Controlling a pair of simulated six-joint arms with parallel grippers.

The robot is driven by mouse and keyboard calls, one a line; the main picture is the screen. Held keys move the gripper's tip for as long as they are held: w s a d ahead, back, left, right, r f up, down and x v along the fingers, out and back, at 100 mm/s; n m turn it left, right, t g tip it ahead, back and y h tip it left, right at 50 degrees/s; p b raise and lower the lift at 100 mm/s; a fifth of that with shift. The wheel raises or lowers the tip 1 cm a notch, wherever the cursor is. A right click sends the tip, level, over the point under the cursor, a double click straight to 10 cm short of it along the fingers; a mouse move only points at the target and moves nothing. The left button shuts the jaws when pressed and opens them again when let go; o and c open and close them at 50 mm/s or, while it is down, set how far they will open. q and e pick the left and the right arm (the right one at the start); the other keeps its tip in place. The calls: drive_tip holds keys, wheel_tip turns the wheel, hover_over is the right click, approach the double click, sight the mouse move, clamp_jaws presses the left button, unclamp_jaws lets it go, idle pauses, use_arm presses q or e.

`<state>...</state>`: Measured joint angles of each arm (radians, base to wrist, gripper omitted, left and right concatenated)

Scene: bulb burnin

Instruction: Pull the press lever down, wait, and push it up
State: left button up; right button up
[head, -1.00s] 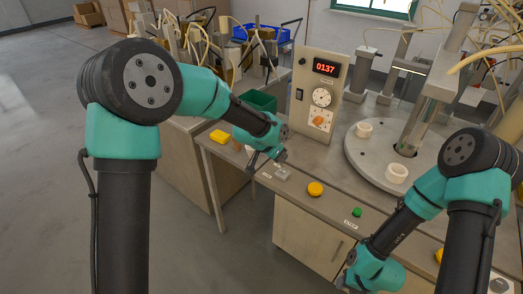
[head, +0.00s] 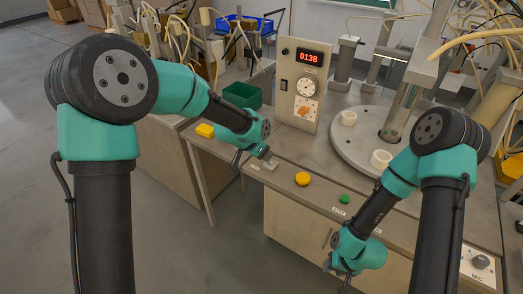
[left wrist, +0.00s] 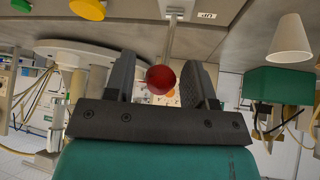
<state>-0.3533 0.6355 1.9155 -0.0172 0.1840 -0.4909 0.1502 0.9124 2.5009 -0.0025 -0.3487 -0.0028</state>
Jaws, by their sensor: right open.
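The press lever shows in the left wrist view as a thin metal rod (left wrist: 171,42) with a dark red ball knob (left wrist: 161,79). The rod runs to a small bracket (left wrist: 178,9) beside an "UP" label. The knob appears between the fingers of my left gripper (left wrist: 162,82), which is open with a gap on both sides. In the head view my left gripper (head: 238,160) is at the bench's front edge, near the grey bracket (head: 269,165); the knob is not clear there. My right gripper (head: 339,275) is open and empty, low in front of the bench.
A control box (head: 300,85) reads 0138. A yellow button (head: 302,179) and a green button (head: 343,199) sit right of the bracket. A round turntable (head: 350,143) with white rings stands behind.

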use_arm(q)
drive_tip(key=shift+o, duration=0.6)
drive_tip(key=shift+r, duration=0.1)
drive_tip(key=shift+r, duration=0.15)
drive_tip(key=v, duration=1.7)
drive_tip(key=shift+s+a, duration=0.1)
drive_tip(key=shift+s, duration=0.05)
